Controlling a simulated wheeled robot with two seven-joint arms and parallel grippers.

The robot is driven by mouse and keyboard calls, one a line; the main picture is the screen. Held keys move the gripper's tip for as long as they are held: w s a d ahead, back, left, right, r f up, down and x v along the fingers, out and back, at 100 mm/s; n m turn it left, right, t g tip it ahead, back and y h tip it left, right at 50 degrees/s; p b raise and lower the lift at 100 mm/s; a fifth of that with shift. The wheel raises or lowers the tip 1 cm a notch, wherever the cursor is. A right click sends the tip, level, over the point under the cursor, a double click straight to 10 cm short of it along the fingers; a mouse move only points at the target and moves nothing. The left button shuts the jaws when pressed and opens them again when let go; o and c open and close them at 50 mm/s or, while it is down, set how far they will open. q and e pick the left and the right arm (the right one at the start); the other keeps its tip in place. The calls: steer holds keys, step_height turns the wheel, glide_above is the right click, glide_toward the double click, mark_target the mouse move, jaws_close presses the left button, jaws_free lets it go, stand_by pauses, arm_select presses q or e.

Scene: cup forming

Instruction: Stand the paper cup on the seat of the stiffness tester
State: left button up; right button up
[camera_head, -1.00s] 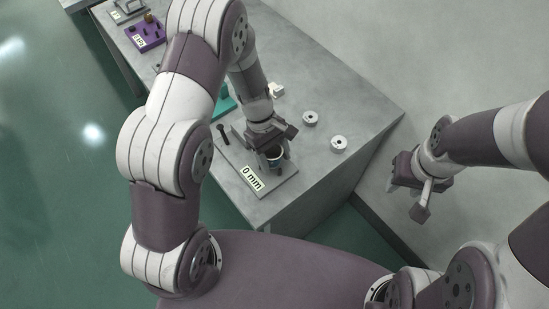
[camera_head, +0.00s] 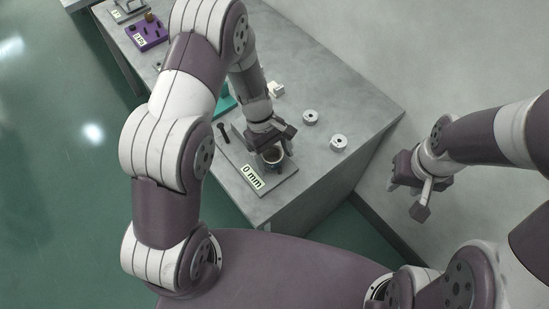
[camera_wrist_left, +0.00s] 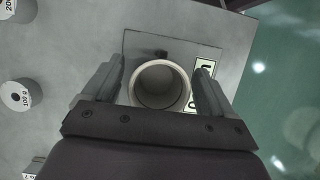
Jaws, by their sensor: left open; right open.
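The paper cup (camera_head: 273,155) stands on the grey base plate of the stiffness tester (camera_head: 285,186), beside its "0 mm" label (camera_head: 252,178). In the left wrist view I look down into the open mouth of the cup (camera_wrist_left: 160,86), with the plate (camera_wrist_left: 140,43) beneath. My left gripper (camera_head: 272,152) is open, with one finger on each side of the cup; the fingers also show in the wrist view (camera_wrist_left: 158,92). Whether the cup's bottom sits squarely on the seat is hidden. My right gripper (camera_head: 421,196) is open and empty, away to the right of the table.
Two round metal weights (camera_head: 310,118) (camera_head: 338,142) stand on the grey table right of the tester. A dark upright peg (camera_head: 223,132) is at the plate's left. A teal object (camera_head: 226,102) and a purple block (camera_head: 147,38) are farther back.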

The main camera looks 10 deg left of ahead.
arm_select(q)
steer(key=v, duration=1.1)
steer(key=s+a+r+m+t+y, duration=0.1)
steer(key=s+a+r+m+t, duration=0.1)
steer(key=s+m, duration=0.3)
steer(key=s+a+r+m+t+y, duration=0.2)
steer(key=s+m, duration=0.3)
steer(key=s, duration=0.1)
steer(key=shift+a+r+m+y, duration=0.15)
steer(key=shift+r+m+y, duration=0.15)
steer(key=shift+m, duration=0.1)
